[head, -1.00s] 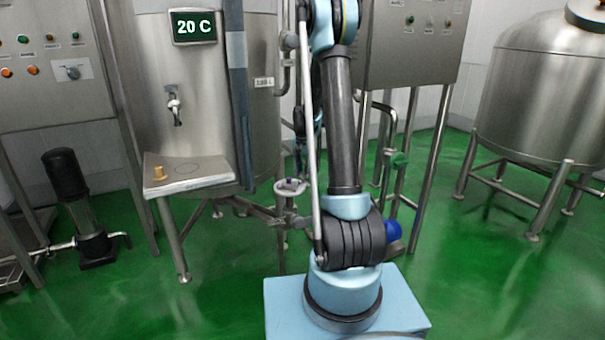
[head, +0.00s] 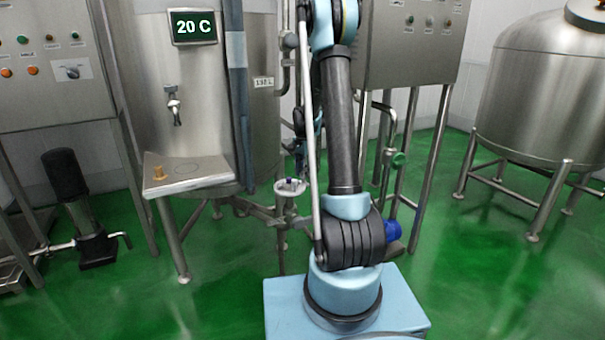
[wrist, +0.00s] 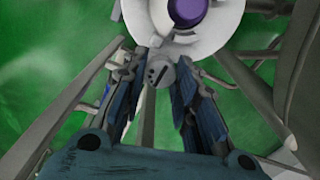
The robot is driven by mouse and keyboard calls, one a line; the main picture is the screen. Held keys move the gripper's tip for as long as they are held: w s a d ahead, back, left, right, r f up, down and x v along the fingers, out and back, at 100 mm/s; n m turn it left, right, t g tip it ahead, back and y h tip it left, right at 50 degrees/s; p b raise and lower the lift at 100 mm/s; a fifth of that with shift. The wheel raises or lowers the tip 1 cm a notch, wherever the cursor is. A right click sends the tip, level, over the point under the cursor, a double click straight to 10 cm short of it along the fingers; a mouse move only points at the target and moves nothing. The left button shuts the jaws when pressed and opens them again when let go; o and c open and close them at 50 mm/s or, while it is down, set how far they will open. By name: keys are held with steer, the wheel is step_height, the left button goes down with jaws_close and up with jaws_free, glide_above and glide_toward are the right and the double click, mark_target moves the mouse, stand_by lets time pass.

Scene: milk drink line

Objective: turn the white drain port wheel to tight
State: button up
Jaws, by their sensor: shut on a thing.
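The white drain port wheel (head: 283,190) sits on the pipework under the tank, just left of my arm in the head view. In the wrist view the wheel (wrist: 229,22) fills the top middle, with a purple round centre. A small grey round knob with a dark slot mark stands at its near edge. My gripper (wrist: 157,76) has its two dark blue fingers on either side of this knob, shut on the wheel at that edge. In the head view my arm's rod and links hide most of the gripper. No tight marking is readable.
A steel tank with a 20 C display (head: 194,26) and a tap (head: 174,104) stands behind. A shelf (head: 205,184) juts out at left. A control cabinet (head: 413,45) on legs stands at right. Green floor (head: 480,270) is clear at right.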

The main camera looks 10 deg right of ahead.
steer(key=o, duration=1)
steer(key=shift+o, duration=0.2)
steer(key=shift+r, duration=0.1)
step_height(320, 180, up, 12)
